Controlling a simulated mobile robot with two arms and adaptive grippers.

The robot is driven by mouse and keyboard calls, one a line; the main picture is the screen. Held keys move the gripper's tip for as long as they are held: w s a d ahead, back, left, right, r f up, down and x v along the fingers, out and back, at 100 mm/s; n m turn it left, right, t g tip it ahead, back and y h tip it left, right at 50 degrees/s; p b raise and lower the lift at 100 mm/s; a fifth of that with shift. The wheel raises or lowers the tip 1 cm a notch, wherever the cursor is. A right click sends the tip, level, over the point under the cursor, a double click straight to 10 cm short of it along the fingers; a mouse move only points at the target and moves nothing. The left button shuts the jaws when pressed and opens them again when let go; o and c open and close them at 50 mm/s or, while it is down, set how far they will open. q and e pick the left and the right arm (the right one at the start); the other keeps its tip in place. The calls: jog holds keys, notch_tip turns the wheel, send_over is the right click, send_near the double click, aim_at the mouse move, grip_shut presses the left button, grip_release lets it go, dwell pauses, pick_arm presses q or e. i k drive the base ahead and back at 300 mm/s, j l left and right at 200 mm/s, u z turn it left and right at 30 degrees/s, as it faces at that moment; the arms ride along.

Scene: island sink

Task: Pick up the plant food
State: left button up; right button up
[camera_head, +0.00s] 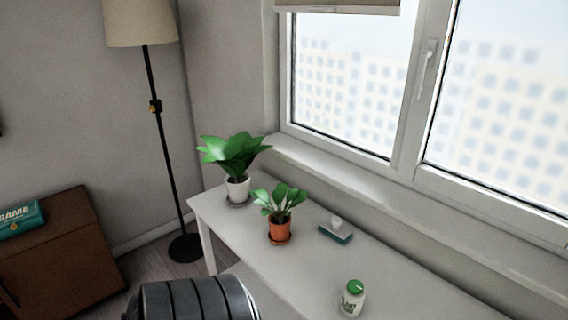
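The plant food is a small white bottle (352,299) with a green cap and a green-marked label. It stands upright on the white table (330,275) near the bottom of the head view, right of the middle. Nothing covers it. The print on its label is too small to read fully. Neither of my grippers shows in this view.
A potted plant in a white pot (238,191) and one in an orange pot (279,231) stand left on the table. A teal object with a white top (336,232) lies near the window (350,90). A dark ribbed rounded object (195,300) is in front. A floor lamp (158,130) stands left.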

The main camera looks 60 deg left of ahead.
aim_at(350, 304)
jog(key=l+u, duration=0.1)
jog(key=u, duration=0.4)
jog(key=i+l+u, duration=0.15)
jog(key=u, duration=0.35)
jog(key=l+u, duration=0.15)
jog(key=u, duration=0.3)
jog(key=l+u, duration=0.1)
jog(key=u, duration=0.4)
